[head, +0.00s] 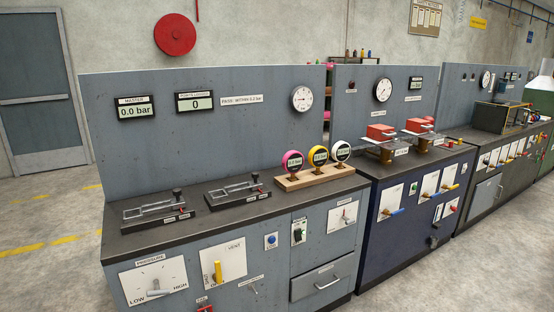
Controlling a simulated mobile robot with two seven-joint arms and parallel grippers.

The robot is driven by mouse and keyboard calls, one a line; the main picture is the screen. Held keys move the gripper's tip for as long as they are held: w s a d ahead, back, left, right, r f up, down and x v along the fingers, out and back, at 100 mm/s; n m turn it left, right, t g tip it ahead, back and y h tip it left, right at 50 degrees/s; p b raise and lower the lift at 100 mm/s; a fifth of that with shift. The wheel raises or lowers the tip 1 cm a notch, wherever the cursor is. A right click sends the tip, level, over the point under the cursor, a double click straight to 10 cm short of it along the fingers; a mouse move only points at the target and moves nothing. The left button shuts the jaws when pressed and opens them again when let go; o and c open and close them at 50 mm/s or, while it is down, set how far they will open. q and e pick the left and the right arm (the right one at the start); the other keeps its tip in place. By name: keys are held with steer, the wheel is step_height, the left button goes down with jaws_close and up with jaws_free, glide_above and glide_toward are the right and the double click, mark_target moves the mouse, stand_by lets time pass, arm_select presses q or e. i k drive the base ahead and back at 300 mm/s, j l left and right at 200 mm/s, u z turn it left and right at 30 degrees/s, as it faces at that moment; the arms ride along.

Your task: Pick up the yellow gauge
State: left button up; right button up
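The yellow gauge (318,156) stands upright in a wooden rack (314,178) on the grey workbench. It has a round dark face with a small light display and a brass-coloured stem below. A pink gauge (292,162) stands to its left and a white gauge (341,152) to its right in the same rack. Neither of my grippers shows in the head view.
Two black clamp fixtures, one at the left (158,206) and one nearer the rack (237,190), sit on the bench top (130,239). A grey panel (230,131) rises behind. A blue bench (413,209) adjoins at right. Bare floor shows at left.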

mark_target(317, 156)
steer(key=i+l+u, duration=0.15)
steer(key=u, duration=0.25)
steer(key=i+l+u, duration=0.1)
steer(key=l+u, duration=0.25)
steer(key=i+l+u, duration=0.1)
steer(key=u, duration=0.3)
steer(key=i+l+u, duration=0.1)
steer(key=l+u, duration=0.35)
steer(key=l, duration=0.7)
steer(key=l+u, duration=0.15)
steer(key=l, duration=0.9)
